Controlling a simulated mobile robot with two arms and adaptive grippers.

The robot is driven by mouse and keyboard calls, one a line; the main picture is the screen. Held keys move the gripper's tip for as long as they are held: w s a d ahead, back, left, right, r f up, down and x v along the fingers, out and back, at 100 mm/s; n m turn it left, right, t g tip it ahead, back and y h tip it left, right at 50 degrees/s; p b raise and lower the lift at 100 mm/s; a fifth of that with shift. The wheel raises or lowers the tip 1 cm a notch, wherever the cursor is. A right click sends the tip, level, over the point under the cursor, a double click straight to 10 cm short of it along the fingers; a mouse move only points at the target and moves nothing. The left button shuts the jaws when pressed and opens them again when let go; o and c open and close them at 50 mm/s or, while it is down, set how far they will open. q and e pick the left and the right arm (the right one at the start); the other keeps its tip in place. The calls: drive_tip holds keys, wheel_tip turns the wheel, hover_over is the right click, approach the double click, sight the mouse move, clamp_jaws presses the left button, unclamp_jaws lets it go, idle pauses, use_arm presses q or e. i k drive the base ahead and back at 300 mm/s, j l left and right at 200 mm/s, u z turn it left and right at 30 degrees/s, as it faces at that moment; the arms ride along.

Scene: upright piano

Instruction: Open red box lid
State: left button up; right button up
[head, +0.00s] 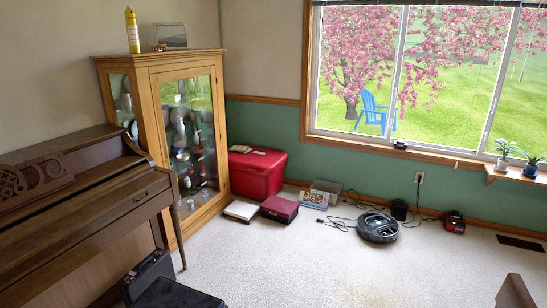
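A large bright red box (257,175) stands on the floor against the green wall, just right of the wooden glass cabinet. Its top looks closed, and some small flat items (247,150) lie on it. A smaller dark red case (279,209) sits on the carpet in front of it and also looks closed. Neither of my grippers shows in the head view.
An upright piano (90,205) stands at the left. The glass cabinet (180,140) is behind it. A white flat box (241,211), a grey bin (326,190) and a round black robot vacuum (378,227) with cables are on the floor. Open carpet fills the centre.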

sight(274, 204)
drive_tip(key=i+z, duration=0.15)
drive_tip(key=i, duration=0.45)
drive_tip(key=i+z, duration=0.15)
drive_tip(key=i, duration=0.4)
drive_tip(key=i+j+z, duration=0.15)
drive_tip(key=i, duration=0.45)
drive_tip(key=i+j+z, duration=0.15)
drive_tip(key=i, duration=0.45)
